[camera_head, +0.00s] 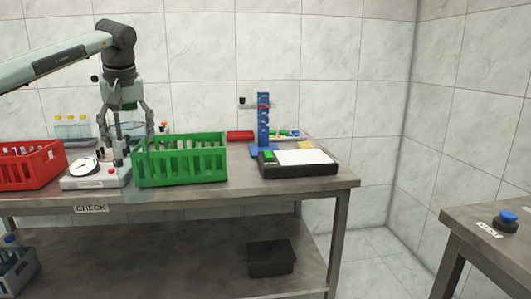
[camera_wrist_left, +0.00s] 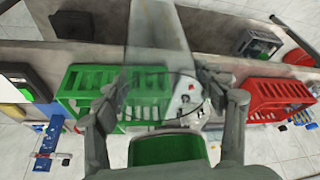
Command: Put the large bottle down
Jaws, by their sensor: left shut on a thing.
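The large bottle (camera_head: 130,131) is clear and see-through, with what looks like a green top under my left wrist. My left gripper (camera_head: 125,140) points down and is shut on it, with a finger on each side. In the left wrist view the clear bottle (camera_wrist_left: 160,42) stretches away from the gripper (camera_wrist_left: 163,82) past the table's front edge. In the head view it hangs about upright between the check device and the green crate, its lower part faintly showing in front of the table edge. Whether it touches anything is unclear. My right gripper is out of view.
A green crate (camera_head: 181,164) stands right of the bottle and a red crate (camera_head: 32,166) at left. The check device (camera_head: 92,183) with a dial lies between them. A blue stand (camera_head: 263,119) and a black-and-white pad (camera_head: 297,163) are further right. Small bottles (camera_head: 72,128) stand behind.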

